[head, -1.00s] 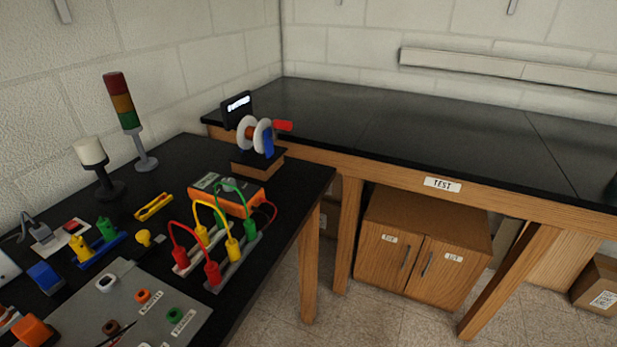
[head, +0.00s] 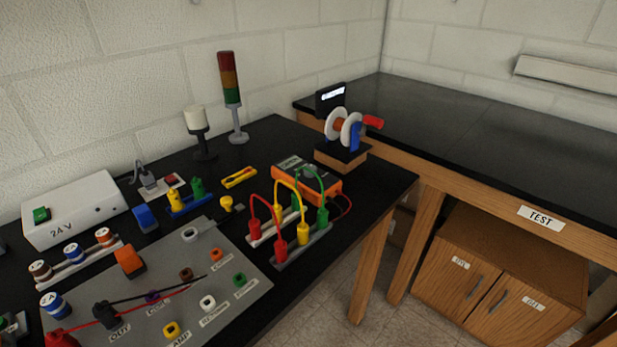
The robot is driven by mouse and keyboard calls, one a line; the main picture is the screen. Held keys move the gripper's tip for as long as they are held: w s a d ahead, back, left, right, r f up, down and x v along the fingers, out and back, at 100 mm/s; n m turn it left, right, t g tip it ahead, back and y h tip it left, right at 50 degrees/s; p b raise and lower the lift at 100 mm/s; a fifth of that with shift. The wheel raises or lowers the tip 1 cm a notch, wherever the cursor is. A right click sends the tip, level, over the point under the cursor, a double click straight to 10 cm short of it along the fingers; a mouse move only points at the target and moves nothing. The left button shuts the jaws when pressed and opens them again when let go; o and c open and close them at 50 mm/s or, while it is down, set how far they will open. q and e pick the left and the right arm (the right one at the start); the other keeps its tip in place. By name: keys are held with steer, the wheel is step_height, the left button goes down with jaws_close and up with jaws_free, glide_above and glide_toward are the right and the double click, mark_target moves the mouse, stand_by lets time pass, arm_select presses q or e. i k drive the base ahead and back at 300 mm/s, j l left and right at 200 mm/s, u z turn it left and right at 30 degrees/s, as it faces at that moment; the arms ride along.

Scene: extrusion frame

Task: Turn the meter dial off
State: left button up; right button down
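The meter (head: 321,186) is an orange box with a grey face and a small display, lying on the black bench behind the jumper leads. Its dial is mostly hidden by the green lead, and I cannot tell its setting. A red lead runs from the meter's right side. Neither of my grippers is in the head view.
Red, yellow and green jumper leads (head: 279,182) arch up from grey strips just in front of the meter. A hand-cranked spool (head: 343,128) stands behind it. A grey panel (head: 250,290) with sockets, a white 24 V box (head: 75,210) and a stack light (head: 231,95) are left.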

mark_target(307, 175)
steer(key=i+l, duration=0.1)
steer(key=l, duration=0.3)
steer(key=i+l, duration=0.1)
steer(key=l, duration=0.3)
steer(key=i+l+z, duration=0.1)
steer(key=l, duration=0.3)
steer(key=i+l, duration=0.1)
steer(key=l, duration=0.25)
